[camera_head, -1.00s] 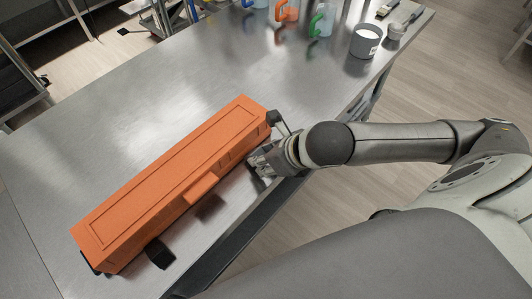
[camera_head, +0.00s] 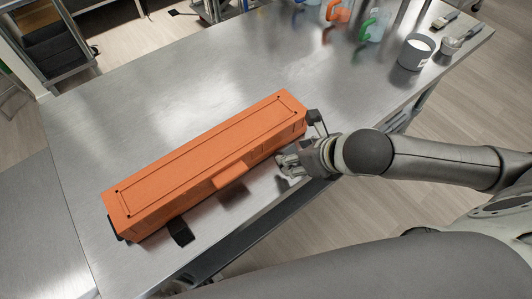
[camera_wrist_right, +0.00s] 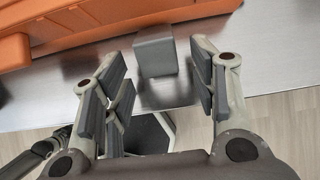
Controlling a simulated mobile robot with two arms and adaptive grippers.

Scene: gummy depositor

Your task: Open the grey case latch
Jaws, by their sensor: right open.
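The long orange case (camera_head: 210,160) lies closed on the metal table, running from lower left to upper right. It also shows at the top left of the right wrist view (camera_wrist_right: 90,20). One dark grey latch (camera_head: 181,232) sticks out from the case's front near its left end. In the right wrist view another grey latch (camera_wrist_right: 155,55) juts from the case front between my open fingers, with gaps on both sides. My right gripper (camera_head: 287,163) is at the front of the case's right end, open and empty. My left gripper is not in view.
The metal table (camera_head: 130,120) is clear behind the case. At the back right stand a grey cup (camera_head: 416,53), a smaller pot (camera_head: 449,46), a brush (camera_head: 446,19) and jugs with orange (camera_head: 340,12) and green (camera_head: 366,27) handles. The table's front edge runs below my right gripper.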

